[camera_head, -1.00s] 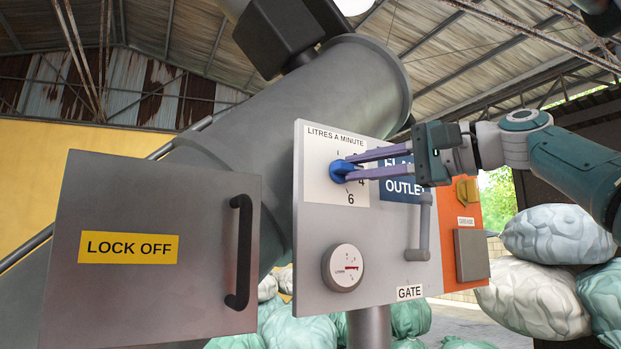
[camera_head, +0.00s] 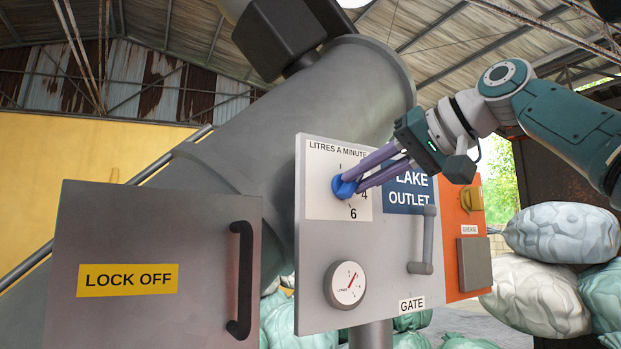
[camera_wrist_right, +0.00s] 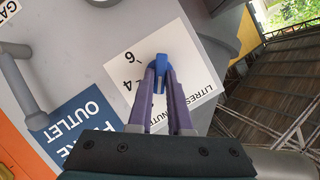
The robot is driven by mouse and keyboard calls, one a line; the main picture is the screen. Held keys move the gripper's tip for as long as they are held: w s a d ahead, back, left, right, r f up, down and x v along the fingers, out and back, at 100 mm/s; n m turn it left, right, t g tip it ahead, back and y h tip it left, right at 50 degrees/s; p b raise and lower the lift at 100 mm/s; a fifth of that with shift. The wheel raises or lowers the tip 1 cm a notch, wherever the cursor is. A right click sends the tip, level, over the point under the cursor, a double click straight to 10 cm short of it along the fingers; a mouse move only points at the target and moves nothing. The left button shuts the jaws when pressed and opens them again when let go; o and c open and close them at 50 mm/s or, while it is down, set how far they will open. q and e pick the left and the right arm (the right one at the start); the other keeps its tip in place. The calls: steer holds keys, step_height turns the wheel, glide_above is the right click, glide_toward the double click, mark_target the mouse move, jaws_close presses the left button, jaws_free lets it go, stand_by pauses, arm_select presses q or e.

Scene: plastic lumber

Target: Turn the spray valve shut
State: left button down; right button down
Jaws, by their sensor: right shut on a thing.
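The blue spray valve knob (camera_head: 343,186) sits on the white "LITRES A MINUTE" dial plate (camera_head: 325,208) of the grey panel. The numbers 4 and 6 show on the plate; other marks are hidden behind the fingers. My right gripper (camera_head: 352,184) comes in from the upper right and its purple fingers are shut on the blue knob. The right wrist view also shows the blue knob (camera_wrist_right: 160,68) between the fingertips. The round gauge (camera_head: 345,285) below the dial has a red needle pointing to the upper right. My left gripper is not in view.
A "LOCK OFF" door (camera_head: 150,310) with a black handle (camera_head: 240,280) stands at the left. On the panel are a grey gate handle (camera_head: 427,240), a yellow knob (camera_head: 471,200) and a grey grease box (camera_head: 474,262). Stacked bags (camera_head: 562,232) lie at the right.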

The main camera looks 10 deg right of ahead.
steer(key=n+h, duration=0.2)
steer(key=n, duration=0.1)
steer(key=n+h+p, duration=0.1)
steer(key=n, duration=0.1)
steer(key=shift+s+a+r+t, duration=0.1)
steer(key=shift+a+r+t, duration=0.05)
steer(key=shift+a+t, duration=0.2)
steer(key=shift+h, duration=0.3)
steer(key=c, duration=0.8)
jaws_free()
steer(key=shift+c, duration=0.2)
